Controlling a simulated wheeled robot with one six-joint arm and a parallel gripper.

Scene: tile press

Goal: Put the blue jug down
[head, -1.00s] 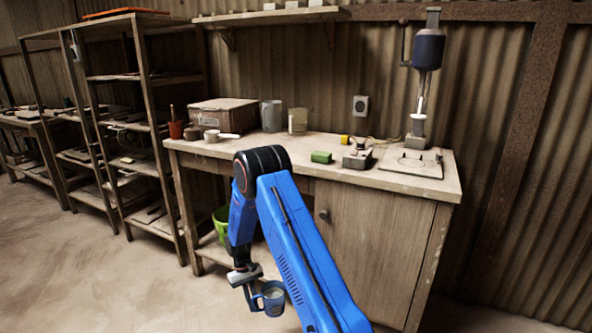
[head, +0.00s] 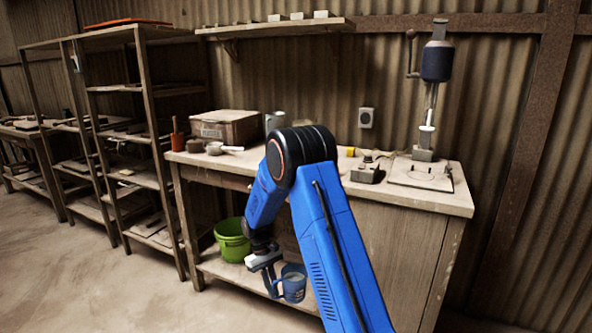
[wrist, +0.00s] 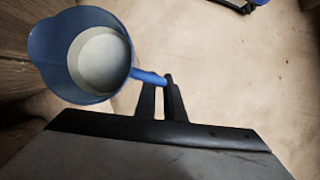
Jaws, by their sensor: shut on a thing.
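The blue jug (head: 293,284) hangs from my gripper (head: 272,283), in front of the workbench's low shelf in the head view. In the wrist view the jug (wrist: 88,58) is seen from above, with a pale grey content or bottom inside it. My gripper (wrist: 162,98) is shut on the jug's handle, which points right in that view. The jug looks roughly upright. In the wrist view the floor shows below it; I cannot tell its exact height or whether it is over the shelf edge.
The wooden workbench (head: 420,200) holds a box (head: 226,127), a white-handled scoop (head: 222,149), a small device (head: 368,171) and a press (head: 436,65). A green bucket (head: 232,240) stands on its low shelf (head: 215,262). Shelving racks (head: 140,130) stand left. The floor (head: 90,280) in front is clear.

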